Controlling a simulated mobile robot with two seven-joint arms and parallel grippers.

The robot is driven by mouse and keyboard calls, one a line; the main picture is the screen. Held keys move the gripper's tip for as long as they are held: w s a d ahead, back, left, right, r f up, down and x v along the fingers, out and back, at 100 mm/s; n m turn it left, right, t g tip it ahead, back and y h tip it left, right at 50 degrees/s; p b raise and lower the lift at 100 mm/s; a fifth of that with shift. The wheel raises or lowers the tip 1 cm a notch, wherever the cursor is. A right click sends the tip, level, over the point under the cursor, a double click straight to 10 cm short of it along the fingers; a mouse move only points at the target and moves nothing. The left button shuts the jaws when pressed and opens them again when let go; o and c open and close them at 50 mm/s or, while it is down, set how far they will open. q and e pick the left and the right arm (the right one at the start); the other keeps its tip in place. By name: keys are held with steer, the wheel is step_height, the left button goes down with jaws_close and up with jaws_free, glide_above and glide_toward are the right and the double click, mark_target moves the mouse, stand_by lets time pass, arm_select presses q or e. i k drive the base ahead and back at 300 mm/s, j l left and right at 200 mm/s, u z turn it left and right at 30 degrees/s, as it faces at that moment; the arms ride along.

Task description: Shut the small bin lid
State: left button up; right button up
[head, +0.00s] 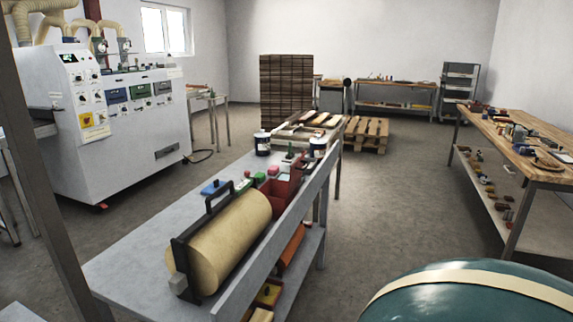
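Neither of my grippers shows in the head view. I cannot tell for sure which thing is the small bin or whether its lid is open. A large rounded teal thing (470,300) with a cream band fills the bottom right corner, cut off by the frame edge. A small red box-like thing (288,188) stands on the grey table (130,275), partly hidden by the table's raised side rail.
A big cream roll (228,240) in a dark frame lies on the grey table. Paint cans (262,144) stand farther back. A white machine (105,120) is at left, a wooden workbench (520,150) at right. Pallets (368,132) stand behind. The floor between table and workbench is clear.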

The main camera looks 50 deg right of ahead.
mark_target(296, 170)
steer(key=l+u, duration=0.3)
steer(key=l, duration=0.75)
steer(key=l+u, duration=0.3)
steer(key=l, duration=1.85)
steer(key=k+l, duration=0.15)
steer(key=l, duration=0.9)
